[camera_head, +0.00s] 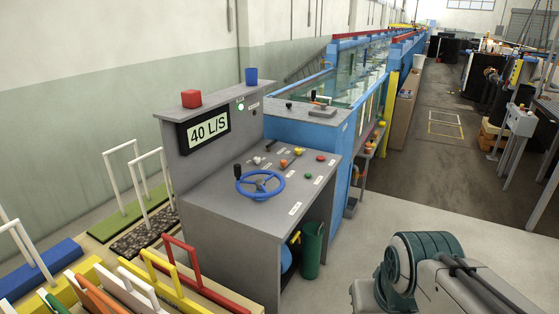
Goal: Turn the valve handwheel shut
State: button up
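The valve handwheel (260,184) is a blue ring with grey spokes and a dark upright knob at its upper left. It lies nearly flat on the sloped grey top of the control console (222,194). The display (208,130) on the console's back panel reads 40 L/S. A small green light shows to its right. My arm (410,268) shows at the lower right, apart from the console. My gripper is not in view.
Several coloured buttons and small levers (284,163) sit behind and right of the wheel. A red block (191,98) and a blue cup (251,76) stand on the panel's top. Coloured boards with handles (130,290) crowd the lower left. The floor (400,200) right of the console is clear.

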aim_at(260, 184)
jog(key=z, duration=0.25)
jog(key=i, duration=0.75)
jog(key=u, duration=0.8)
jog(key=i, duration=0.75)
jog(key=u, duration=0.85)
